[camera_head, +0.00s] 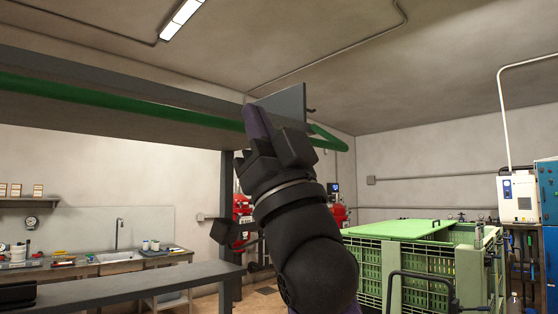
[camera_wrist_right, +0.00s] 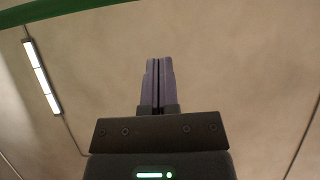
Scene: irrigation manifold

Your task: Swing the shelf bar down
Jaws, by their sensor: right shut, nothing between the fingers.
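The green shelf bar (camera_head: 120,99) runs along the overhead shelf (camera_head: 60,105) in the head view, from the left edge to a bent end right of my gripper. Part of it is hidden behind my right gripper (camera_head: 257,120). That gripper points upward at the bar's height, its purple fingers overlapping the bar in the picture; I cannot tell whether they touch. In the right wrist view, the gripper (camera_wrist_right: 158,82) has its fingers together with nothing between them. The green bar (camera_wrist_right: 60,11) crosses the top left corner there, apart from the fingertips. My left gripper is not in view.
A grey post (camera_head: 227,190) holds the shelf, with a grey bench top (camera_head: 130,285) below. A large green crate (camera_head: 425,265) stands at the right. A sink counter (camera_head: 110,266) lies along the back wall, and a blue cabinet (camera_head: 548,200) stands at the far right.

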